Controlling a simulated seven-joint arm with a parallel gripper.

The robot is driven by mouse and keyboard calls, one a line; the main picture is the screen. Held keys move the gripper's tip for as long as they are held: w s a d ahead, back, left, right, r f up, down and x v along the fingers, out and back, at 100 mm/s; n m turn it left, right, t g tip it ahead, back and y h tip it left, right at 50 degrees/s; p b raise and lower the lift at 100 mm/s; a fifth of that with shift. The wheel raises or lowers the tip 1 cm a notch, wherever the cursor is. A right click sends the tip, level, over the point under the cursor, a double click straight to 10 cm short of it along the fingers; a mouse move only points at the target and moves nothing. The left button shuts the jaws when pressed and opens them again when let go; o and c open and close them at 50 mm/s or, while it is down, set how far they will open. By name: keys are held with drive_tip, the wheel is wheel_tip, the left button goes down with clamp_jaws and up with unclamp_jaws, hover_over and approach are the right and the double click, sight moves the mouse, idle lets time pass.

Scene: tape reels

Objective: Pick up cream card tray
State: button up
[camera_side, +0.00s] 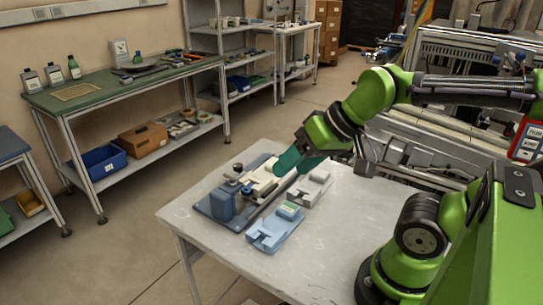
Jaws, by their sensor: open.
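My gripper (297,164) has teal fingers and is open, with nothing seen between them. It is above the back part of the grey-white table (325,245). A cream piece (259,184) sits on a dark blue fixture plate (209,209), just left of and below the fingers. A pale grey-white tray (313,189) lies to the right, partly behind the fingers. I cannot tell for certain which of these two is the cream card tray. A light blue tray (268,237) with a small green and cream piece (289,211) lies at the front.
A blue block (222,206) and a dark knob (237,168) stand up from the fixture plate. The table's front and right parts are clear. A green-topped bench (100,88) and shelves stand beyond, and grey machinery (440,140) lies behind my arm.

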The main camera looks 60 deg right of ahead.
drive_tip(key=o, duration=0.3)
drive_tip(key=n+g+h, duration=0.2)
drive_tip(key=n+g, duration=0.2)
drive_tip(key=g, duration=0.3)
hover_over(275, 162)
wheel_tip(275, 162, down, 5)
drive_tip(key=f, duration=1.1)
drive_tip(key=a+f, duration=0.1)
drive_tip(key=f, duration=0.4)
drive_tip(key=shift+s+f, duration=0.25)
